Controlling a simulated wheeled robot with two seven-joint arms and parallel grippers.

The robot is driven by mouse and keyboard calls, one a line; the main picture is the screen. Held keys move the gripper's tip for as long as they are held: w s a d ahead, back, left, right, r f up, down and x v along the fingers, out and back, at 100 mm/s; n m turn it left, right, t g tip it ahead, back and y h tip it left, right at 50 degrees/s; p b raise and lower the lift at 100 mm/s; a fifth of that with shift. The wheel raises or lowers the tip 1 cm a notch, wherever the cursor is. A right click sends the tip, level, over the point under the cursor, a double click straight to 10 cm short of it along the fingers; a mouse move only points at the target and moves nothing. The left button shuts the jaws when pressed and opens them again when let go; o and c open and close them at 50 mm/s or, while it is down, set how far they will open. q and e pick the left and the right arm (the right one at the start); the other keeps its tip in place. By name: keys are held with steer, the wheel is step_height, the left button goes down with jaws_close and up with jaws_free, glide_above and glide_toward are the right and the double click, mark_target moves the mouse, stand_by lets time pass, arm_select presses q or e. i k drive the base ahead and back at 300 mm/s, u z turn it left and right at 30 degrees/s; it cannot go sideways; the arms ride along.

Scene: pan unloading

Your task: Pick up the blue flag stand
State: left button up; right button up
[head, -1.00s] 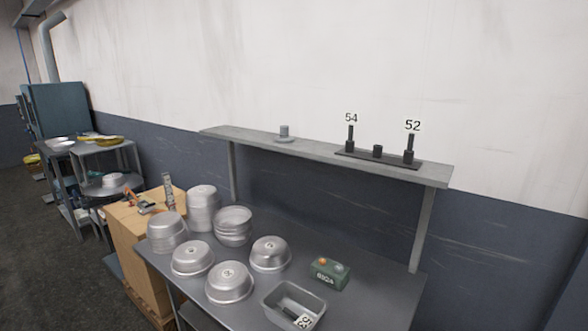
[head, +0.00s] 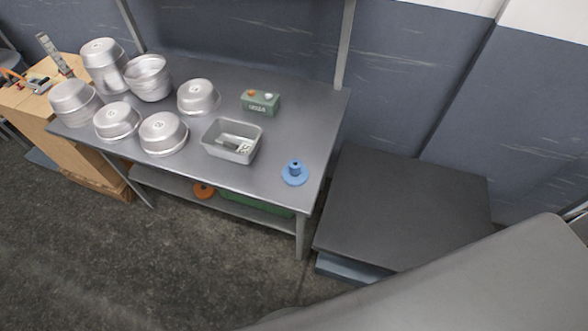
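The blue flag stand (head: 295,173) is a round blue base with a short upright socket. It stands upright near the front right corner of the grey metal table (head: 265,184). No flag is in it. Nothing touches it. Neither of my grippers is in the head view.
Left of the stand is a metal loaf pan (head: 232,141) with a number tag inside. Behind are a green control box (head: 260,102) and several round metal pans (head: 164,133). A dark flat-topped platform (head: 400,205) is right of the table. A large grey surface fills the lower right.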

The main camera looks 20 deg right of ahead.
mark_target(295, 174)
steer(key=u, duration=1.9)
steer(key=k, duration=1.7)
steer(key=z, duration=2.55)
